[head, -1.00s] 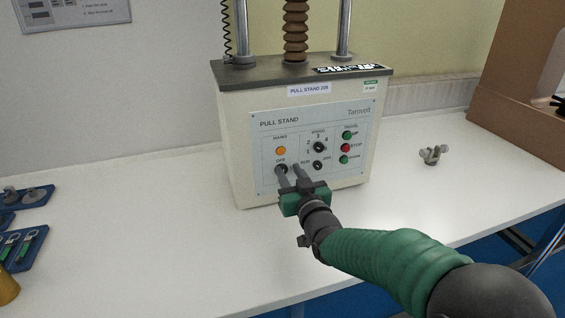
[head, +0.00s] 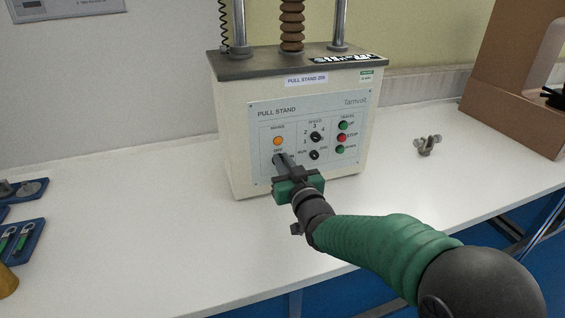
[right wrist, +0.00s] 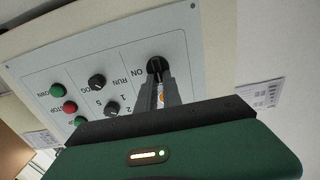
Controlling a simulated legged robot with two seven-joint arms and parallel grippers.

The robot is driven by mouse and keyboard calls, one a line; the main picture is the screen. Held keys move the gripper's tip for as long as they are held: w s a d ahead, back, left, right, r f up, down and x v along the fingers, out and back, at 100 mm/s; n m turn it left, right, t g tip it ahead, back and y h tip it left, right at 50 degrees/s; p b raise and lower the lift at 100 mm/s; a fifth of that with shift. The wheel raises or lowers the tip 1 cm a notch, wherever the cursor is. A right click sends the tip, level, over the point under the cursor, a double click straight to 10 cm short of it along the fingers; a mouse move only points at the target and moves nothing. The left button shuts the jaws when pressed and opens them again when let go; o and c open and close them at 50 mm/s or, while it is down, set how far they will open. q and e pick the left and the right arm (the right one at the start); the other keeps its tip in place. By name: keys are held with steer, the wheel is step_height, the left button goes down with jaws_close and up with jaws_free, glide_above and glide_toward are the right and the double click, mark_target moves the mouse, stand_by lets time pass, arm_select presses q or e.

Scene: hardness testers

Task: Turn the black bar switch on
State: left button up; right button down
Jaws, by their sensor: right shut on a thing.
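The pull stand (head: 235,125) is a cream machine with a light blue front panel. Its black bar switch (right wrist: 156,67) is under the orange MAINS lamp (head: 278,141), between the OFF and ON labels. My right gripper (head: 280,160) is at the panel with its fingers closed on this switch, and it hides most of it in the head view. In the right wrist view the fingertips (right wrist: 160,84) meet the knob, with the ON label beside it. I cannot tell clearly which way the bar points. My left gripper is not in view.
On the same panel are a speed knob (head: 316,137), a RUN/JOG knob (head: 314,155) and green and red travel buttons (head: 341,138). A small metal fitting (head: 428,146) lies at right. Blue trays (head: 22,240) lie at left.

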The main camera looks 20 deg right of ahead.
steer(key=shift+f, duration=0.1)
steer(key=shift+d+f+m+p, duration=0.3)
steer(key=shift+m+p, duration=0.45)
steer(key=shift+m, duration=2.2)
steer(key=shift+d+f+m+p, duration=0.3)
steer(key=shift+m+p, duration=0.5)
steer(key=shift+m, duration=2.1)
steer(key=shift+d+f+m+p, duration=0.25)
steer(key=shift+m+p, duration=0.5)
steer(key=shift+m, duration=2.2)
steer(key=shift+f, duration=0.2)
steer(key=c, duration=1.5)
jaws_free()
steer(key=shift+r, duration=0.1)
steer(key=shift+r, duration=0.1)
